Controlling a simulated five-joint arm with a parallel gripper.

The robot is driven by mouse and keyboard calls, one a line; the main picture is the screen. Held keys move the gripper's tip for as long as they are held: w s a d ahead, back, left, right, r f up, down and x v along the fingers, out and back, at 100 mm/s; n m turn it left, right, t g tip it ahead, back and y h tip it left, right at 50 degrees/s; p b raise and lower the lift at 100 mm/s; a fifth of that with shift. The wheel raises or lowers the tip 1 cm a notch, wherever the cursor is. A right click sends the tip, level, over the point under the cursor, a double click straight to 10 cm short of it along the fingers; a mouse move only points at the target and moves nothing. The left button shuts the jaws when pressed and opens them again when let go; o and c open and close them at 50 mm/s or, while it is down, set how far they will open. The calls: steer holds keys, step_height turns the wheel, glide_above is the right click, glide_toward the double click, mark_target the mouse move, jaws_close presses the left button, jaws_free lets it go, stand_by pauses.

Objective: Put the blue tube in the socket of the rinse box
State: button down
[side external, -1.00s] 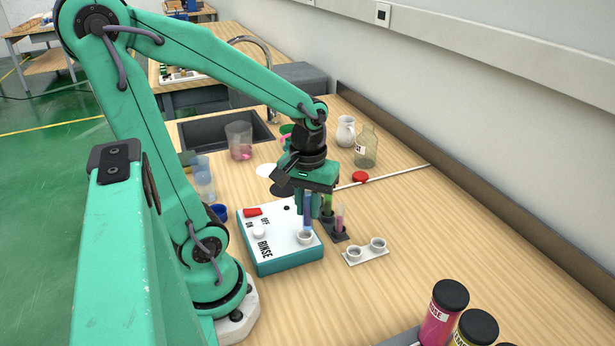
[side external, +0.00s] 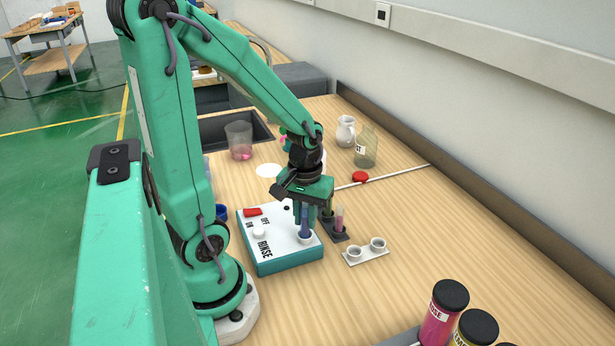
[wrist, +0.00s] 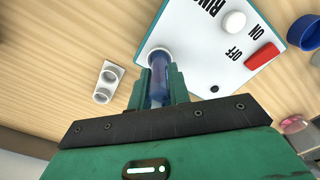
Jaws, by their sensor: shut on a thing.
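The blue tube (side external: 304,222) is upright between the fingers of my gripper (side external: 306,212), which is shut on it. The rinse box (side external: 270,256) is a white-topped teal box marked RINSE, with a red ON/OFF switch and a white knob. Its socket (side external: 305,238) is a round white ring at the near right corner. The tube's lower end is at the ring and looks to be in it; how deep I cannot tell. In the wrist view the tube (wrist: 158,82) also meets the socket ring (wrist: 159,53) between the two green fingers.
A dark rack (side external: 340,235) with a pink tube stands just right of the box. A white two-hole holder (side external: 365,252) lies nearer. A blue cup (side external: 221,212) is behind the box's left side. Dark-capped bottles (side external: 446,312) stand at the front right; the table's right middle is clear.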

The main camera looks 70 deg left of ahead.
steer(key=shift+f, duration=0.2)
steer(key=shift+f, duration=0.15)
steer(key=c, duration=1.3)
jaws_free()
step_height(320, 180, up, 12)
steer(key=shift+r, duration=0.2)
steer(key=shift+s+d+r+m+t, duration=0.1)
steer(key=shift+d+r+m+t, duration=0.75)
steer(key=shift+d+m, duration=0.6)
steer(key=shift+d+r+m+t, duration=0.6)
steer(key=shift+d+m+t, duration=0.4)
steer(key=shift+d+m, duration=0.45)
steer(key=shift+s+d+r+m+t, duration=0.1)
steer(key=shift+d+r+m+t, duration=0.75)
steer(key=shift+d+m, duration=0.6)
